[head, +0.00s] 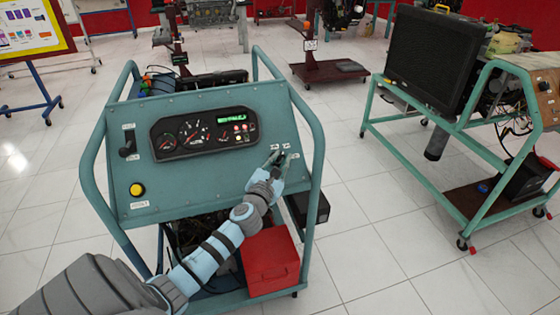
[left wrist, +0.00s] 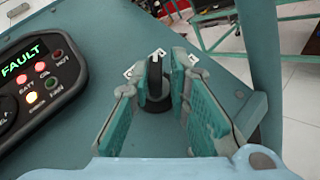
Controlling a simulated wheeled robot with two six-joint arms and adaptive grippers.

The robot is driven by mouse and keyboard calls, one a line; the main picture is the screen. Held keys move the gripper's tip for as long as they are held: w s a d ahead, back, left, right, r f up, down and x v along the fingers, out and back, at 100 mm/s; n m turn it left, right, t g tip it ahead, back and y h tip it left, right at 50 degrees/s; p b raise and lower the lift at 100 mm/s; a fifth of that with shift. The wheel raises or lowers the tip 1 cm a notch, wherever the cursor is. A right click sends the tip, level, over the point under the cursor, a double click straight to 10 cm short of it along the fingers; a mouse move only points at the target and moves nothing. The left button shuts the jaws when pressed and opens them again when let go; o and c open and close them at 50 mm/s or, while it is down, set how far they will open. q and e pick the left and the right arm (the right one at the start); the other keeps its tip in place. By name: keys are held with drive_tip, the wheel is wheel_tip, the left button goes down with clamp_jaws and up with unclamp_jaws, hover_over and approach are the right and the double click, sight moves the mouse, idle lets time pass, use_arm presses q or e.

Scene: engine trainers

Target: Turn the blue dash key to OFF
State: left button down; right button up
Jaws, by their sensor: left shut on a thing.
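The dash key (left wrist: 154,80) is dark, nearly black, and stands out from the right side of the blue-green sloped panel (head: 215,185). Small white labels surround it, too small to read. My left gripper (head: 278,161) reaches it from below, and in the head view its fingers mostly hide the key. In the left wrist view the gripper's teal-padded fingers (left wrist: 160,82) stand on both sides of the key, shut on it. Which label the key points to cannot be told for sure. My right gripper is not in view.
The instrument cluster (head: 204,133) left of the key has a green display reading FAULT and lit red and amber lamps. A lever (head: 128,142) and a yellow button (head: 136,189) are farther left. The frame's right tube (head: 317,150) passes close beside the gripper. A red box (head: 270,262) sits below.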

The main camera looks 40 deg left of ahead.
use_arm(q)
drive_tip(key=n+g+y+b, duration=0.1)
drive_tip(key=n+y+b, duration=0.2)
drive_tip(key=n+g+y+b, duration=0.1)
drive_tip(key=n+y+b, duration=0.2)
drive_tip(key=b, duration=0.1)
drive_tip(key=n+g+y+b, duration=0.1)
drive_tip(key=n+y+b, duration=0.2)
drive_tip(key=n, duration=0.1)
drive_tip(key=shift+w+d+f+g+b, duration=0.2)
drive_tip(key=shift+w+g+b, duration=0.05)
drive_tip(key=shift+g+b, duration=0.15)
drive_tip(key=shift+n+g+y+b, duration=0.7)
drive_tip(key=shift+n+b, duration=0.4)
drive_tip(key=shift+n, duration=0.1)
drive_tip(key=shift+r+n+g+b, duration=0.1)
drive_tip(key=shift+n+g+b, duration=0.2)
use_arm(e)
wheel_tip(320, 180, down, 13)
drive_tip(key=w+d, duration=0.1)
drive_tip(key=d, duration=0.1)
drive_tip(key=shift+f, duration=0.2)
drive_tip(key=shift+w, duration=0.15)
